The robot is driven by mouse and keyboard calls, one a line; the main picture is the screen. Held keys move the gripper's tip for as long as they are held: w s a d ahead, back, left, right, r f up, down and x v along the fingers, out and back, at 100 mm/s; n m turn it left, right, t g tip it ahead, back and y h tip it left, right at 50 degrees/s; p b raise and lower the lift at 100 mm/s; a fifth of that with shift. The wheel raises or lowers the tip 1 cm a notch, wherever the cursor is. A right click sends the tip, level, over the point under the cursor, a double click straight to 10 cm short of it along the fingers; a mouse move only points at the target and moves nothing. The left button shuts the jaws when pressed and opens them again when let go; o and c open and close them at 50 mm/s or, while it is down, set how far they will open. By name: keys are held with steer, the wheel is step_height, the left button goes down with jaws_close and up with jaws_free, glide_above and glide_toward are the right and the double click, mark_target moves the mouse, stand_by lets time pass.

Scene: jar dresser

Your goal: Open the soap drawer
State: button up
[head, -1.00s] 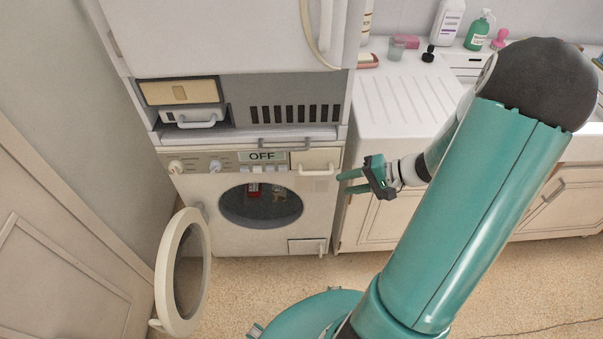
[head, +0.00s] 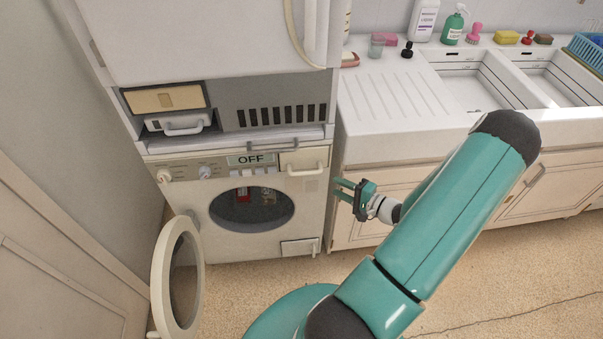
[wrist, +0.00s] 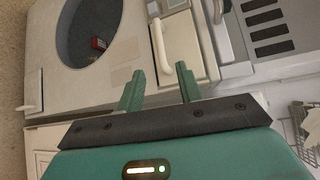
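The soap drawer (head: 303,158) is a cream panel at the top right of the washing machine (head: 170,215), beside the OFF display. It looks shut. Its pale bar handle (head: 308,170) runs across the front; in the wrist view the handle (wrist: 160,46) stands beyond the fingertips, on the drawer front (wrist: 183,42). My gripper (head: 339,188) is to the right of the handle and slightly lower, apart from it. In the wrist view my gripper (wrist: 160,80) has its two green fingers spread, with nothing between them.
The round washer door (head: 178,280) hangs open at left. A grey handle (head: 273,145) juts out just above the soap drawer. The sink counter (head: 385,110) and its cabinets stand at right, behind my arm.

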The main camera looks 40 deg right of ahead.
mark_target(310, 174)
steer(key=x, duration=1.3)
steer(key=shift+s, duration=0.1)
steer(key=shift+c, duration=0.3)
jaws_close()
